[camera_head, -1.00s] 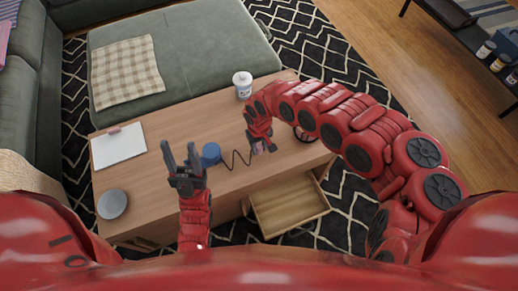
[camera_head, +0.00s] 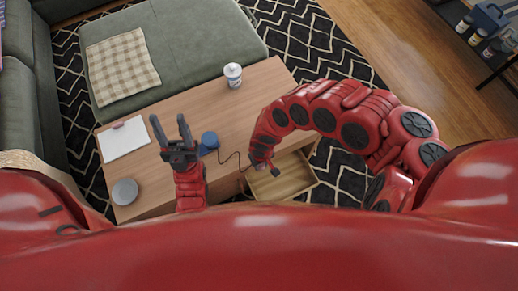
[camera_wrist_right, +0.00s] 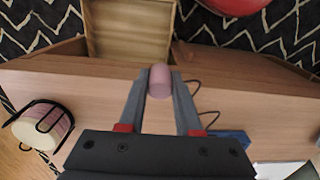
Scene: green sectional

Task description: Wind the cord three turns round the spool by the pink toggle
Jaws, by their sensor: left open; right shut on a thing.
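The blue spool (camera_head: 209,140) sits on the wooden table, just right of my left gripper. It shows partly at the lower right of the right wrist view (camera_wrist_right: 232,138). A thin dark cord (camera_head: 228,154) runs from the spool across the table toward my right gripper (camera_head: 260,165). In the right wrist view my right gripper (camera_wrist_right: 160,86) is shut on the pink toggle (camera_wrist_right: 160,78), near the table's drawer side. Any turns on the spool are too small to make out. My left gripper (camera_head: 168,118) is open and empty, fingers pointing up the picture.
An open, empty drawer (camera_head: 283,180) juts from the table's near side, below my right gripper. A white lidded cup (camera_head: 233,75) stands at the table's back right. A clipboard (camera_head: 123,138) and a grey round dish (camera_head: 125,191) lie on the left. The table's middle is largely clear.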

